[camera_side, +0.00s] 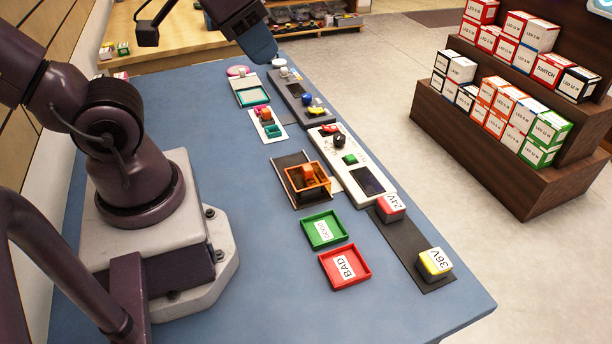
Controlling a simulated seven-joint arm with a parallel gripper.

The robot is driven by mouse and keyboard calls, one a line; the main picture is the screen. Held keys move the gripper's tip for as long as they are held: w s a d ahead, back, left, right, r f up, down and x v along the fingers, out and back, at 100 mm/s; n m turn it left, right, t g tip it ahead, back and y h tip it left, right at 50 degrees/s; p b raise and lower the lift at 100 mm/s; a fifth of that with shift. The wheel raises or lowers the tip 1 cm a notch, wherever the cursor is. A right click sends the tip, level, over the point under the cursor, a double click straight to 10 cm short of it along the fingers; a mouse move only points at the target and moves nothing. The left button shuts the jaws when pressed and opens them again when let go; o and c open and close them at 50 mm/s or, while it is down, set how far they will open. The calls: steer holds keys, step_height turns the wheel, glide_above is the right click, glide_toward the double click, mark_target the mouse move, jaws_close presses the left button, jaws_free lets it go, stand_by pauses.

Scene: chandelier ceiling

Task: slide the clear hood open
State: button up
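A see-through amber hood (317,190) sits on a dark base plate (288,162) near the middle of the blue table. It covers the right and front part of the plate, leaving a bare strip of plate to its left and back. A small orange block shows at the hood, but I cannot tell if it is inside. A blue-grey block at the end of my arm, apparently my gripper (264,57), hangs at the top, well away from the hood. I see no separate fingers and nothing held.
A white panel (352,175) with knobs and a dark screen stands close right of the hood. Green (324,230) and red (345,264) trays lie in front, with 24V (391,207) and 36V (434,264) blocks to the right. More devices stand behind. Table left of the hood is clear.

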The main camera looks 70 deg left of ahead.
steer(key=o, duration=0.4)
steer(key=shift+w+n, duration=0.2)
steer(key=shift+n, duration=0.3)
steer(key=shift+c, duration=0.2)
steer(key=shift+o, duration=0.9)
steer(key=w+n+t, duration=0.1)
steer(key=n, duration=0.3)
steer(key=w+r+n+t, duration=0.1)
steer(key=w+n, duration=0.1)
steer(key=n, duration=0.1)
steer(key=w+n+t, duration=0.1)
steer(key=n, duration=0.3)
steer(key=shift+w+a+r+n, duration=0.3)
steer(key=shift+r, duration=0.1)
steer(key=m+g, duration=0.9)
steer(key=m, duration=0.4)
glide_above(308, 167)
step_height(308, 167, down, 20)
step_height(308, 167, down, 12)
steer(key=shift+r, duration=0.15)
